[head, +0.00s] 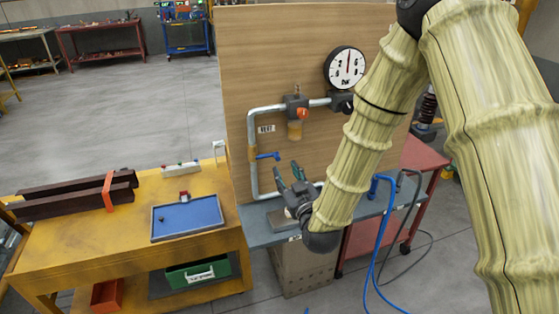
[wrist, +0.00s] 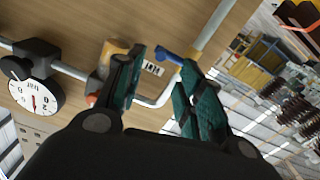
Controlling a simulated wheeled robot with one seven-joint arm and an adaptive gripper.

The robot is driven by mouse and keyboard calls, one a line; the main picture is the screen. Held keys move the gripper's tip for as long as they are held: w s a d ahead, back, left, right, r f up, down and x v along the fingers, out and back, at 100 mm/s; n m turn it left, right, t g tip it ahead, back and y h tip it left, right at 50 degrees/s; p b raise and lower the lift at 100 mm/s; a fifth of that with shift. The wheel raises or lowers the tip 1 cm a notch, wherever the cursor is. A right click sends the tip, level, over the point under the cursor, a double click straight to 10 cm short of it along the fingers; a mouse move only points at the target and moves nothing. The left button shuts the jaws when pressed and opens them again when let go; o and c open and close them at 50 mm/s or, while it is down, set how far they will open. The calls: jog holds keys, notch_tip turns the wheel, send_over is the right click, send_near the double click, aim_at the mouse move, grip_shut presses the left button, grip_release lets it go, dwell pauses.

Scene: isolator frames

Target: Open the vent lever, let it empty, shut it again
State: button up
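The blue vent lever (head: 268,156) sits on the pipe at the left of the wooden panel (head: 300,40), sticking out roughly level to the right. It also shows in the wrist view (wrist: 170,57), in the gap between the fingers and beyond them. My gripper (head: 289,172) is open and empty, a little below and right of the lever, not visibly touching it. In the wrist view the two green-padded fingers (wrist: 162,80) stand apart. The round white pressure gauge (head: 345,67) is at the upper right of the panel, its needle near upright; it also shows in the wrist view (wrist: 38,97).
A grey bench (head: 258,232) lies below. A yellow table (head: 100,240) with a blue tray (head: 187,217) stands left. Blue hose (head: 377,240) hangs at right.

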aim_at(279, 161)
jog(key=p+x, duration=0.2)
jog(key=x, duration=0.4)
jog(key=shift+w+a, duration=0.1)
jog(key=shift+w, duration=0.15)
